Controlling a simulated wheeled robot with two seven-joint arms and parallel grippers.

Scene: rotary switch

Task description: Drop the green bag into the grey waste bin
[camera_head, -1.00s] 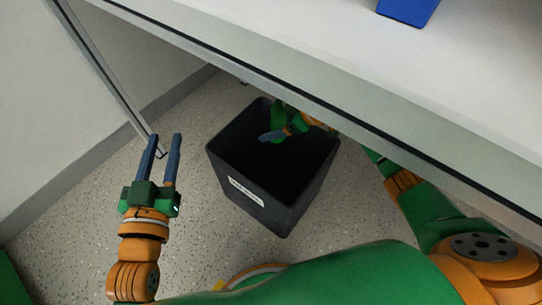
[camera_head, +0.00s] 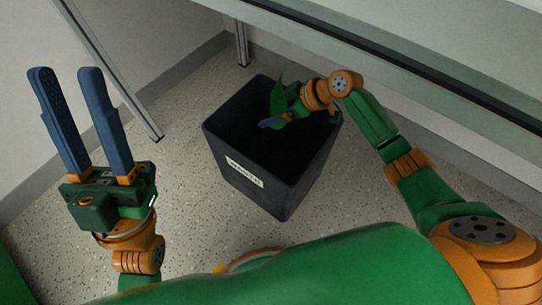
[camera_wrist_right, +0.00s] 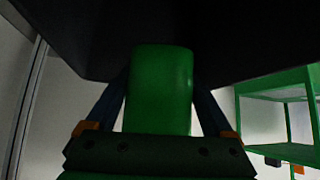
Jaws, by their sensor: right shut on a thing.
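The dark grey waste bin (camera_head: 290,188) stands on the floor, open at the top, with a white label on its front. My right gripper (camera_head: 270,123) is over the bin's opening, near its back right side. It is shut on the green bag (camera_wrist_right: 160,90), which stands between the two blue fingers in the right wrist view. My left gripper (camera_head: 66,72) is open and empty, at the left, away from the bin.
A table edge (camera_head: 400,75) runs across the upper right, close above my right arm. Metal table legs (camera_head: 115,75) stand left of and behind the bin. Speckled floor is free around the bin. A green shelf frame (camera_wrist_right: 280,90) shows in the right wrist view.

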